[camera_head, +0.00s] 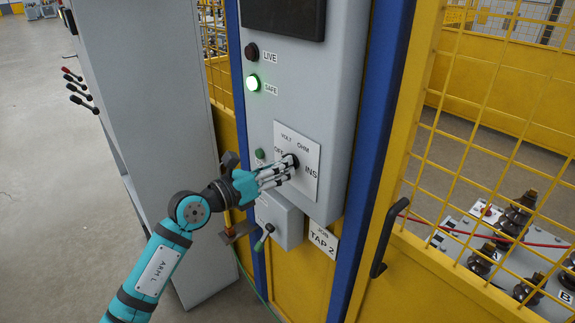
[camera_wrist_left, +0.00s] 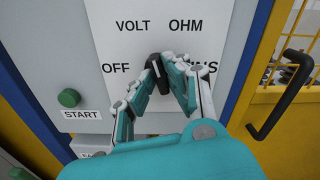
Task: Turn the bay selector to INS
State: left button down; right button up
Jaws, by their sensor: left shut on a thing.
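The bay selector is a black knob (camera_head: 295,160) on a white plate (camera_head: 311,178) on the grey panel. The plate is marked OFF, VOLT, OHM and INS. My left gripper (camera_head: 288,166) is shut on the knob, with its fingers on either side of it. In the left wrist view the knob (camera_wrist_left: 154,72) shows between the fingertips (camera_wrist_left: 164,70), and they partly cover the INS mark. The fingers hide much of the knob, so I cannot tell which mark it points to. My right gripper is not in view.
A green START button (camera_wrist_left: 69,98) sits left of the plate. A small grey box (camera_head: 283,222) with a lever is below. A black door handle (camera_head: 386,240) and yellow mesh stand at right.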

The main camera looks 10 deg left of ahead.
pick_arm(q)
jog(key=m+b, duration=0.3)
jog(key=m, duration=0.1)
jog(key=shift+f+m, duration=0.1)
jog(key=shift+m, duration=0.2)
dwell(0.3)
jog(key=m+b, duration=0.4)
jog(key=b, duration=0.1)
jog(key=shift+m, duration=0.4)
